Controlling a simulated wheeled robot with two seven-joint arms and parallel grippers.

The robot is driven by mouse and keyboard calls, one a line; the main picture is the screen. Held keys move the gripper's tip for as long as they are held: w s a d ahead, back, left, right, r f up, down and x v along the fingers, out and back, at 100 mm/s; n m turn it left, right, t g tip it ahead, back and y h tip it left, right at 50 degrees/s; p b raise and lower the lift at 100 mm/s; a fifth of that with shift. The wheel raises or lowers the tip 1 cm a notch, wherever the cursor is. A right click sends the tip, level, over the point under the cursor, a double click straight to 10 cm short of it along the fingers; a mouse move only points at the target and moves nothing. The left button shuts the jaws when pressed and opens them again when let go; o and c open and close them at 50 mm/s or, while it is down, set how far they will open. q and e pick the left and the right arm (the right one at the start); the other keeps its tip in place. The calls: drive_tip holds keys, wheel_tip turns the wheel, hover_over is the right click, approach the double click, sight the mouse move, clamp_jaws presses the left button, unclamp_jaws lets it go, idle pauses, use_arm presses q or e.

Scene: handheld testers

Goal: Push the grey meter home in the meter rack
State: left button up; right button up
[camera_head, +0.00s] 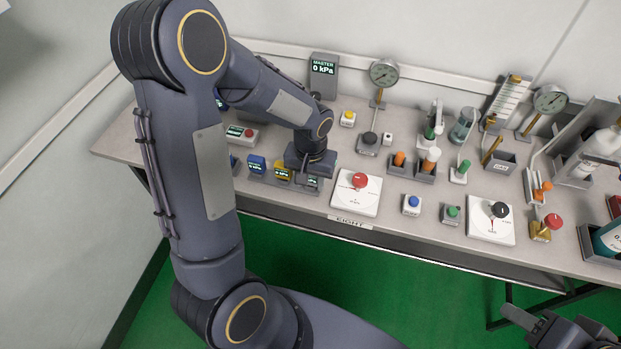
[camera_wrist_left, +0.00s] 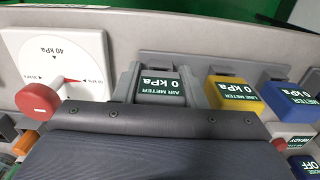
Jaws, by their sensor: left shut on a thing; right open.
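The grey meter (camera_wrist_left: 160,88), its screen reading "AIR METER 0 kPa", stands at the end of the row in the meter rack, beside the yellow meter (camera_wrist_left: 232,95) and blue meter (camera_wrist_left: 291,100). In the head view the grey meter (camera_head: 313,183) shows just below my left gripper (camera_head: 311,168), which is shut on it from above. My right gripper (camera_head: 545,326) is open and empty at the bottom right, off the bench.
A white dial plate with a red knob (camera_head: 359,181) stands close to the right of the rack. The master display (camera_head: 323,70) behind reads 0 kPa. A red-button box (camera_head: 242,134) is behind left. Gauges, cylinders and small buttons crowd the bench (camera_head: 405,215) to the right.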

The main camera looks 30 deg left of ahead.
use_arm(q)
drive_tip(key=o, duration=1.4)
drive_tip(key=shift+c, duration=0.2)
wheel_tip(320, 180, up, 8)
drive_tip(key=shift+f+p, duration=0.1)
drive_tip(key=shift+p, duration=0.3)
drive_tip(key=shift+s, duration=0.1)
drive_tip(key=s+d+r+t+h+p, duration=0.1)
drive_tip(key=s+d+r+t+h, duration=0.1)
drive_tip(key=s+r, duration=0.4)
drive_tip(key=s+d+r+m+t+h+p, duration=0.1)
drive_tip(key=s+d+r+t+p, duration=0.1)
drive_tip(key=s+r, duration=0.4)
drive_tip(key=s+t, duration=0.1)
drive_tip(key=s, duration=0.3)
drive_tip(key=shift+s+r+t+h, duration=0.2)
drive_tip(key=shift+t+h, duration=0.1)
drive_tip(key=shift+h, duration=0.1)
